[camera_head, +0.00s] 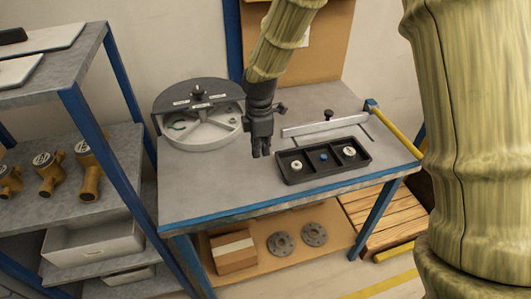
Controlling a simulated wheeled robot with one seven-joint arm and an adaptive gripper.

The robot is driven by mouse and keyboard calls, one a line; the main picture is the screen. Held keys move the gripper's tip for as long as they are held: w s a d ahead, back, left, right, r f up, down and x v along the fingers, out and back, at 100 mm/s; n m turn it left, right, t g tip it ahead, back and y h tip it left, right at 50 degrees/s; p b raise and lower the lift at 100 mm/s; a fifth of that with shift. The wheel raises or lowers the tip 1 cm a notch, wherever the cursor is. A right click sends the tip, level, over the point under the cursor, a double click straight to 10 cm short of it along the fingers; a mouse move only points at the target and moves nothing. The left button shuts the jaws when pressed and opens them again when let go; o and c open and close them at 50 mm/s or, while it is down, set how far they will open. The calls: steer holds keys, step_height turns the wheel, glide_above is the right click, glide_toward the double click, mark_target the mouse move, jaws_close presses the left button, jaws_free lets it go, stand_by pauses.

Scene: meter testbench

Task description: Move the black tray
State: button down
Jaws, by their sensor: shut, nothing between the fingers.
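The black tray (323,174) lies on the right half of the grey workbench. It has three compartments. A pale round part (297,165) sits in the left one, a small blue part (324,156) in the middle one, and another pale round part (349,151) in the right one. My gripper (262,153) is shut and empty. It points down above the bench, just left of the tray and apart from it in the picture. Its exact height over the bench is hard to tell.
A round divided container (215,133) with a half-open grey lid stands behind left of my gripper. A metal bar fixture (322,124) lies behind the tray. A shelf (105,185) with brass meters (88,172) stands at left. The bench's front (225,200) is clear.

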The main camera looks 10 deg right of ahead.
mark_target(272, 173)
step_height(272, 173, down, 9)
steer(key=shift+s+a+f+p, duration=0.1)
steer(key=shift+a+p, duration=0.05)
steer(key=shift+p, duration=1.05)
steer(key=d+p, duration=0.1)
steer(key=d, duration=0.2)
steer(key=shift+d+p, duration=0.3)
steer(key=shift+d, duration=0.2)
